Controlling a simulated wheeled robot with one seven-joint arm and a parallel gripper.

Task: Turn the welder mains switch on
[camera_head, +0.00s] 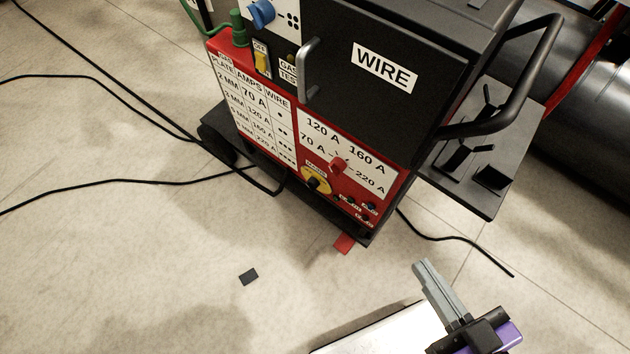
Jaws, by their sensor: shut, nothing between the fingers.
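The welder (278,128) is a red and black machine with printed panels, standing in the upper middle of the head view. Low on its front is a round yellow plate with a black rotary knob (317,183), which looks like the mains switch; the small label above it and the knob's exact setting are too small to read. My gripper (424,266) is at the lower right, grey fingers shut and empty. It is well apart from the welder, to the right of and nearer than the knob.
A red dial (337,166) sits just above the knob. Higher up are a yellow switch (262,60) under an OFF label and a grey handle (307,70) on the WIRE door. A tray (482,180) juts out at the right. Black cables (120,184) cross the floor.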

